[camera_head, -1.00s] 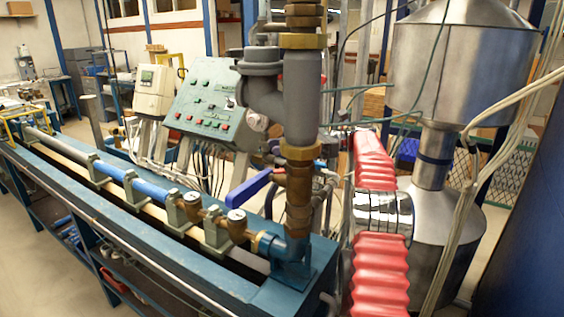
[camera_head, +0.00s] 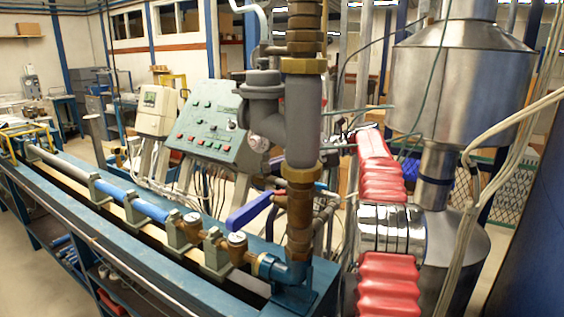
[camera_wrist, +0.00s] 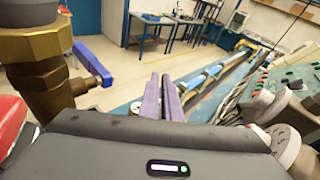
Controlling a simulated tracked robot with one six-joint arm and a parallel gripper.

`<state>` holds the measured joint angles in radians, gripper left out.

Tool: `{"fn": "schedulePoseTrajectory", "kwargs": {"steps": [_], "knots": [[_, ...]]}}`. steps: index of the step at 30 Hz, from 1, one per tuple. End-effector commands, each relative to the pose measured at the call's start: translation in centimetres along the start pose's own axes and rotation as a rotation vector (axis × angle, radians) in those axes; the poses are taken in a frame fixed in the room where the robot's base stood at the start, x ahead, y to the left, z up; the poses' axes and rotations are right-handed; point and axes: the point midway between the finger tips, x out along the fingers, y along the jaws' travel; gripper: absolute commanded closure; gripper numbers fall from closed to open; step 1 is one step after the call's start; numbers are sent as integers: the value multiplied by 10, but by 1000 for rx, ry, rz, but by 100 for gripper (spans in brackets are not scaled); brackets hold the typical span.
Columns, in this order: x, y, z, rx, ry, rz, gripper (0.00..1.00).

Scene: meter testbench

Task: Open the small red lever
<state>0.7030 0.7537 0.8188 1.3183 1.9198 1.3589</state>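No small red lever can be made out in either view. A blue-violet lever (camera_head: 250,208) sticks out to the left of the brass and grey vertical pipe (camera_head: 299,200). It also shows at the left in the wrist view (camera_wrist: 93,62), beside a large brass nut (camera_wrist: 40,45). My gripper (camera_wrist: 160,76) shows in the wrist view as two purple fingers close together, with only a narrow gap and nothing visible between them. They point along the bench, to the right of the blue-violet lever and apart from it. In the head view my gripper is not clearly visible behind the pipe.
A blue bench (camera_head: 110,235) carries a long pipe run with brass meters (camera_head: 237,240). A green control panel (camera_head: 206,122) with buttons stands behind it. A shiny metal tank (camera_head: 465,75) and hanging cables (camera_head: 462,225) are at the right. Open floor lies beyond the bench.

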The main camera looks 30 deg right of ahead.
Motion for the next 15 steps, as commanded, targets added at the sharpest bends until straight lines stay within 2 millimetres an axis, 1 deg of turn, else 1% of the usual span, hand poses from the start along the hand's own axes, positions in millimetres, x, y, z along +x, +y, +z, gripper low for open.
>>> {"fn": "schedulePoseTrajectory", "kwargs": {"steps": [1, 5, 8, 11, 15], "knots": [[0, 5, 4, -33, 63, -11, 100], [-6, 19, 0, -128, 242, -27, 100], [-14, 32, -3, -205, 383, -25, 100], [-26, 46, -6, -285, 525, -12, 100], [-50, 69, -8, -398, 727, 28, 100]]}}
